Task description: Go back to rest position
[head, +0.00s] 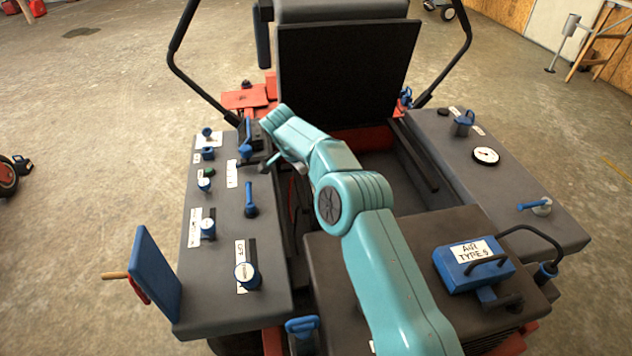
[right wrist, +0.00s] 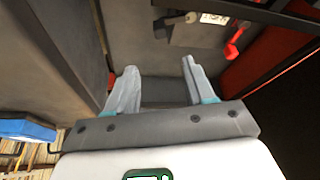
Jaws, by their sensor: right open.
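My right arm reaches in from the bottom of the head view and stretches over the machine towards the left console (head: 213,285). My right gripper (right wrist: 160,76) shows two pale grey fingers spread apart in the right wrist view, with nothing between them. In the head view its end is small and partly hidden by my own arm, close to the inner edge of the left console. I cannot tell there whether it touches any lever. My left gripper is not in view.
The left console carries several blue-handled levers and knobs (head: 247,274). A black seat back (head: 345,75) stands behind my arm. The right console (head: 480,200) holds a round gauge (head: 486,155). Open concrete floor lies around.

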